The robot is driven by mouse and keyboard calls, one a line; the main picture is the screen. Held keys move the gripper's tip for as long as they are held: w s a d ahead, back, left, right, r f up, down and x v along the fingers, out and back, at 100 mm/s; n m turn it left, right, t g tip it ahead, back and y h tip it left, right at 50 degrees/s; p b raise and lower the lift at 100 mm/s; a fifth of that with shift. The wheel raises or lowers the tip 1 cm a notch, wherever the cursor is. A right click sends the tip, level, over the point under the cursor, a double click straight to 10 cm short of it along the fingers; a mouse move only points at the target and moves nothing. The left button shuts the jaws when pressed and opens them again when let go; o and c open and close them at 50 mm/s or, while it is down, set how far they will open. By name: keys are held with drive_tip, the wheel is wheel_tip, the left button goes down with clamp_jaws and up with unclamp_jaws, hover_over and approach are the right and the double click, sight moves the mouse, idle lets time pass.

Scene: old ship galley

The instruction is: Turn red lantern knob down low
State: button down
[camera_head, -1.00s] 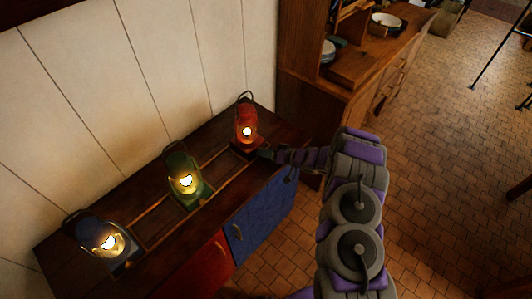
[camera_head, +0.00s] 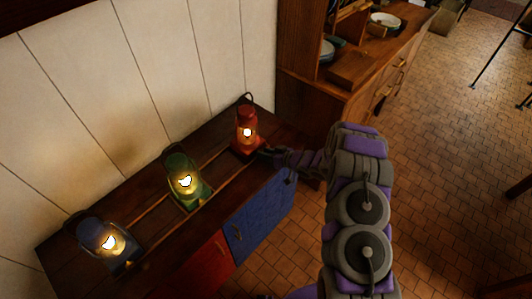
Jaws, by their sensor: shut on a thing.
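The red lantern (camera_head: 246,122) stands upright and lit at the far right end of the dark wooden cabinet top, near the wall. My gripper (camera_head: 266,153) is at the lantern's base, on its right front side, with my arm reaching in from the right. The gripper is shut at the lantern's base, where the knob would be; the knob itself is too small and hidden to make out. A green lantern (camera_head: 184,180) and a blue lantern (camera_head: 104,242), both lit, stand further left on the same top.
A wooden hutch (camera_head: 310,95) with dishes stands just right of the red lantern. Tiled floor (camera_head: 440,170) is open to the right.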

drive_tip(key=n+t+h+b, duration=0.1)
drive_tip(key=n, duration=0.1)
drive_tip(key=shift+s+a+n+b, duration=0.1)
drive_tip(key=shift+n+b, duration=0.2)
drive_tip(key=shift+s+a+n+t+h+b, duration=0.1)
drive_tip(key=shift+n+t+h+b, duration=0.4)
drive_tip(key=shift+n+t+b, duration=0.7)
drive_tip(key=c, duration=1.1)
unclamp_jaws()
drive_tip(key=shift+r, duration=0.1)
drive_tip(key=p+v, duration=0.2)
drive_tip(key=v, duration=1.5)
drive_tip(key=shift+r, duration=0.1)
